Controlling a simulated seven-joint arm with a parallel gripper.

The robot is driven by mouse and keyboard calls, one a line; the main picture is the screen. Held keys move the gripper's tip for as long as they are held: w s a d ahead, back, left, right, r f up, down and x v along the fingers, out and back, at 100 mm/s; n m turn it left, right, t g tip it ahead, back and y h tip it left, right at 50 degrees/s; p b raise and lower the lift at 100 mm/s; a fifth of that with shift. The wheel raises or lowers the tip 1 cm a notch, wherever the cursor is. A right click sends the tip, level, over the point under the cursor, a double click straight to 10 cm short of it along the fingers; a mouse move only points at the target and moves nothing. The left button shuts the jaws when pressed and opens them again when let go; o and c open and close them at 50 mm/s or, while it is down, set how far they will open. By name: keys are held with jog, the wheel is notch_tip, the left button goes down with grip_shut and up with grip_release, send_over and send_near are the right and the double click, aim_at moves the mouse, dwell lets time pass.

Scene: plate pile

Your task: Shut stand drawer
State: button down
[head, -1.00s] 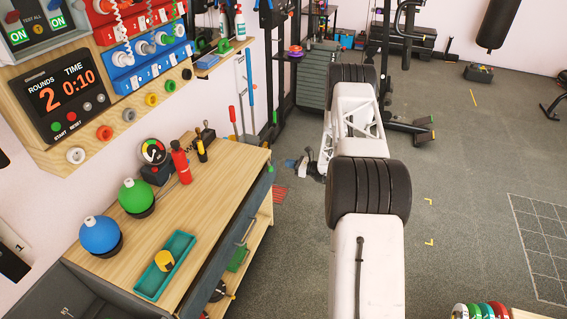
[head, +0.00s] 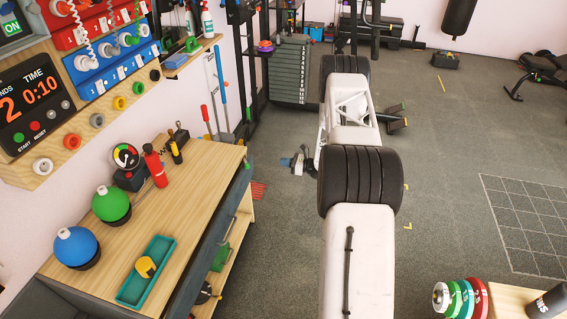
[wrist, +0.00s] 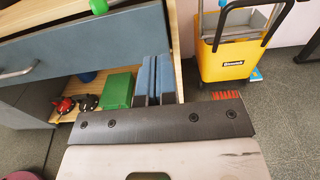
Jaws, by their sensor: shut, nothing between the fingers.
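The wooden-topped stand (head: 185,215) is at the left in the head view. Its blue-grey drawer (head: 205,255) runs along the right side under the top and seems to jut out slightly; how far is hard to tell. In the wrist view the drawer front (wrist: 85,48) fills the upper left, with a metal handle (wrist: 17,73) at the left edge. My gripper (wrist: 154,80) is shut, its blue-padded fingers together with nothing between them. In the head view my gripper (head: 291,162) is small, past the stand's far right corner and apart from the drawer.
A teal tray (head: 130,294), a blue ball (head: 75,245) and a green ball (head: 110,203) are on the stand. A green box (wrist: 117,89) lies on the lower shelf. A yellow bucket (wrist: 235,61) stands beyond.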

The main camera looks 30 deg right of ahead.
jog(key=c, duration=1.5)
grip_release()
jog(key=shift+a, duration=0.1)
jog(key=shift+o, duration=1.3)
jog(key=shift+s+a+f, duration=0.1)
jog(key=shift+s+a, duration=0.1)
jog(key=shift+a, duration=0.15)
jog(key=shift+o, duration=0.4)
jog(key=s+a+f+m+g, duration=0.1)
jog(key=s+a+m, duration=0.2)
jog(key=a, duration=0.5)
jog(key=s+a+f+m+g+y, duration=0.1)
jog(key=s+a+f+m+g, duration=0.1)
jog(key=s+a+m, duration=0.2)
jog(key=s+a, duration=0.2)
jog(key=a, duration=0.2)
jog(key=shift+s+m, duration=0.2)
jog(key=shift+m, duration=0.1)
jog(key=m+g+y, duration=0.1)
jog(key=m+g, duration=0.3)
jog(key=m, duration=0.3)
send_near(231, 229)
jog(key=shift+w+a+f, duration=0.25)
jog(key=shift+a, duration=0.25)
jog(key=shift+w+a+f, duration=0.25)
jog(key=shift+a, duration=0.25)
jog(key=shift+a, duration=0.1)
jog(key=shift+x, duration=3.8)
jog(key=shift+w, duration=0.1)
grip_shut()
